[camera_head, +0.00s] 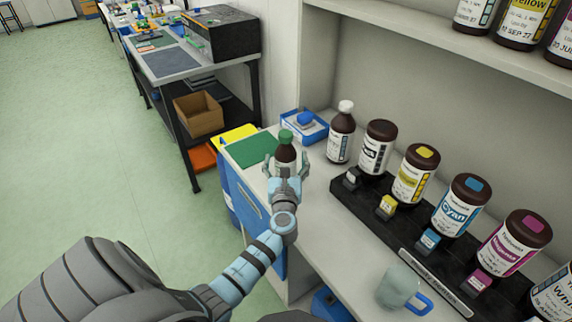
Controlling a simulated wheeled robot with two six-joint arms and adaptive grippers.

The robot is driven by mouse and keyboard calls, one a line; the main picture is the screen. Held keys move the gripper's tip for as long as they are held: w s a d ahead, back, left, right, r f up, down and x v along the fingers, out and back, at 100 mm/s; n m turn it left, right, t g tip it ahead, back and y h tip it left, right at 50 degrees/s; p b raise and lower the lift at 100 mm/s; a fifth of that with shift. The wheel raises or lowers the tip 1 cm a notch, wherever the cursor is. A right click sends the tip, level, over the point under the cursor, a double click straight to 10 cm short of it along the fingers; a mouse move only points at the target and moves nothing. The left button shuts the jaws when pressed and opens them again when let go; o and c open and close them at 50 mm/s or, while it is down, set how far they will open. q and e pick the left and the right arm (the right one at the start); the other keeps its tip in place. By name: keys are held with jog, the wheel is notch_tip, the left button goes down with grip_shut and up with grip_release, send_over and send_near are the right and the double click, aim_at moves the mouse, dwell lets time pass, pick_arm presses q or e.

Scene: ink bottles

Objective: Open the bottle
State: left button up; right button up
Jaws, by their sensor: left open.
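A brown bottle with a green cap (285,149) stands upright at the left end of the white counter, its lower part hidden behind my left gripper. My left gripper (285,165) is open, with its fingers on either side of the bottle. I cannot tell whether they touch it. Another brown bottle with a white cap (341,133) stands to the right, upright and apart from the gripper. My right gripper is not in view.
Large ink bottles, among them a yellow-marked one (416,174) and a cyan one (462,205), stand on a black rack (385,222). A grey mug (397,287) stands in front. A blue tray (304,127) lies behind the green-capped bottle. A shelf (450,45) overhangs the counter.

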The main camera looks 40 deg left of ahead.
pick_arm(q)
jog(key=x, duration=0.3)
jog(key=shift+b, duration=0.3)
jog(key=shift+w+a, duration=0.15)
jog(key=c, duration=1.4)
jog(key=shift+r, duration=0.15)
jog(key=shift+c, duration=0.2)
notch_tip(320, 180, up, 20)
jog(key=p, duration=1)
jog(key=shift+p, duration=0.35)
